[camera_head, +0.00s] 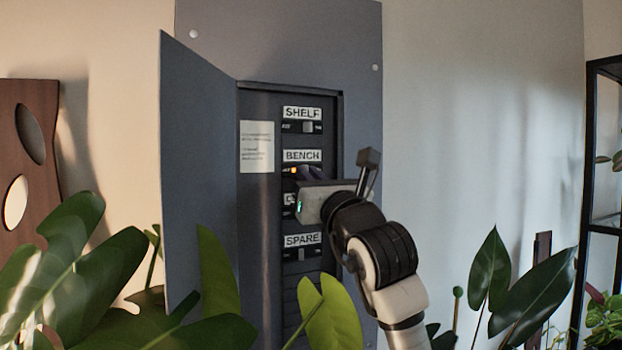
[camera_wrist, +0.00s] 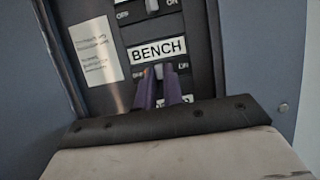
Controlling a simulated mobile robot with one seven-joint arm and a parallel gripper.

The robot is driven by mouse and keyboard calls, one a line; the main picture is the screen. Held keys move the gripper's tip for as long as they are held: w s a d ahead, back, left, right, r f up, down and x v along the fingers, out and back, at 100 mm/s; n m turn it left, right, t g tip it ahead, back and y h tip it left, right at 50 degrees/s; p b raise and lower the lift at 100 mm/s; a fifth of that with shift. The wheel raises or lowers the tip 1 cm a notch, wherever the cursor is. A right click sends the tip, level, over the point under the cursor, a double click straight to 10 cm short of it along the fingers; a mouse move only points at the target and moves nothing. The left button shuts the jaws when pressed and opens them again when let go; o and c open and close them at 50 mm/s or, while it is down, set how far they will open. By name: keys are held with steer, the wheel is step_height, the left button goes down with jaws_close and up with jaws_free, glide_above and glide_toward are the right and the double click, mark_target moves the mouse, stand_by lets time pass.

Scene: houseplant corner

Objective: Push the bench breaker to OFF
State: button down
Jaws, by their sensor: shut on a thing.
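The breaker panel (camera_head: 334,115) is open on the wall. The bench breaker sits under the white BENCH label (camera_head: 302,156), which also shows in the wrist view (camera_wrist: 158,49). Its small grey lever (camera_wrist: 158,71) stands between the OFF mark at left and the ON mark at right, about midway as far as I can see. My gripper (camera_wrist: 159,84) has its two purple fingers on either side of this lever, shut on it. In the head view my gripper (camera_head: 309,175) covers most of the breaker; a small orange light shows at its left.
The shelf breaker (camera_head: 308,127) is just above and the spare breaker (camera_head: 301,254) below; another row is partly hidden by my gripper. The panel door (camera_head: 198,170) stands open at left. Large leaves (camera_head: 335,315) reach up in front of the panel's lower part.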

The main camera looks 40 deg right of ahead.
steer(key=shift+a+m+g+h+b, duration=0.25)
steer(key=shift+m+h+b, duration=0.3)
steer(key=shift+h, duration=0.35)
steer(key=shift+d, duration=0.1)
steer(key=c, duration=1.5)
jaws_free()
steer(key=b+v, duration=0.5)
steer(key=v, duration=0.8)
steer(key=shift+s+a+f, duration=0.15)
steer(key=shift+s+a, duration=0.15)
